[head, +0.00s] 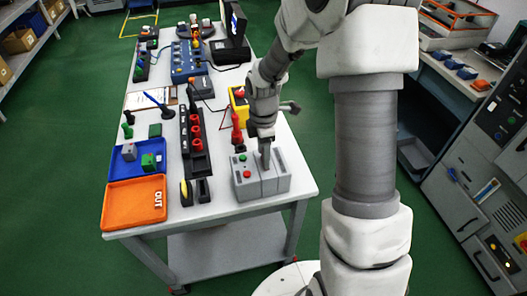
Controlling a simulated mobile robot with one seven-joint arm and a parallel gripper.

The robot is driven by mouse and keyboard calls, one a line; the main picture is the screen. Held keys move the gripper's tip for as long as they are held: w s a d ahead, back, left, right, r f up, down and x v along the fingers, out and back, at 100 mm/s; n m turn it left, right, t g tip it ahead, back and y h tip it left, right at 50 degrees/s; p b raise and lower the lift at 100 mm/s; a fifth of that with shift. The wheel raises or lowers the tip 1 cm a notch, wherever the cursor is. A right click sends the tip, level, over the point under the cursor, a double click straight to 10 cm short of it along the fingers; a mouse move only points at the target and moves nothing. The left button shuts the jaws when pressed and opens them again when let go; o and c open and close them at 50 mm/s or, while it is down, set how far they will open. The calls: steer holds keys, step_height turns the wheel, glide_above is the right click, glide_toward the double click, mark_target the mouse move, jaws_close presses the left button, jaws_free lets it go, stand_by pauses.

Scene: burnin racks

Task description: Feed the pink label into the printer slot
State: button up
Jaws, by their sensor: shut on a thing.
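My gripper (265,158) points down at the top of a grey box (247,191) near the front right of the white table. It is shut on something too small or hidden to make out. The box has a green button, a red button and dark slot-like lines on top. I cannot tell for sure whether this box is the printer. The fingertips are at or just above its top, and I cannot tell if they touch it. I cannot make out the pink label anywhere.
An orange tray (120,222) marked OUT and a blue tray (118,171) with small blocks lie at the left. A black rack (185,140) with red cups stands mid-table. A yellow device (239,103) and a red tool (236,130) are close behind my gripper.

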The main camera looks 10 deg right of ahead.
steer(key=shift+f+b, duration=0.55)
steer(key=shift+f, duration=0.25)
steer(key=o, duration=1.4)
steer(key=shift+r+p, duration=0.85)
steer(key=shift+r, duration=7.9)
